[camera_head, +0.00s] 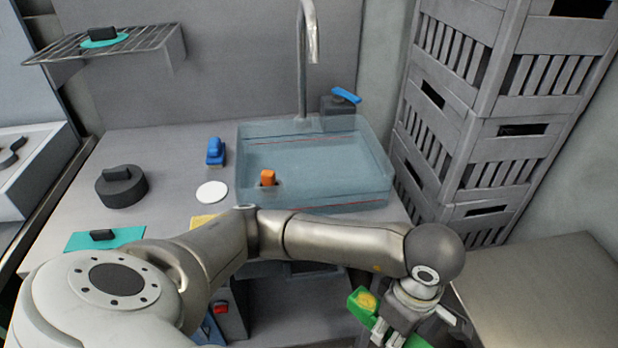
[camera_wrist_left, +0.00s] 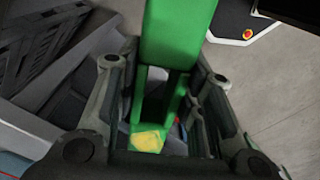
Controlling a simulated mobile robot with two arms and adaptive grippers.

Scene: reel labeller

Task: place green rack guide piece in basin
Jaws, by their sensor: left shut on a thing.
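The green rack guide piece (camera_head: 358,306) is at the lower right of the head view, with a yellow patch on it. It also shows in the left wrist view (camera_wrist_left: 178,32), between the fingers. My left gripper (camera_head: 392,332) is shut on it and holds it in front of the counter, low and right of the basin; it also shows in the left wrist view (camera_wrist_left: 165,85). The basin (camera_head: 315,200) is a clear bluish tub at the back of the counter, under a tap. My right gripper is out of view.
Grey stacked crates (camera_head: 455,120) stand right of the basin. A blue-handled brush (camera_head: 215,152), a white disc (camera_head: 212,192) and a dark round weight (camera_head: 122,186) are on the counter. A metal table (camera_head: 545,290) is at the lower right.

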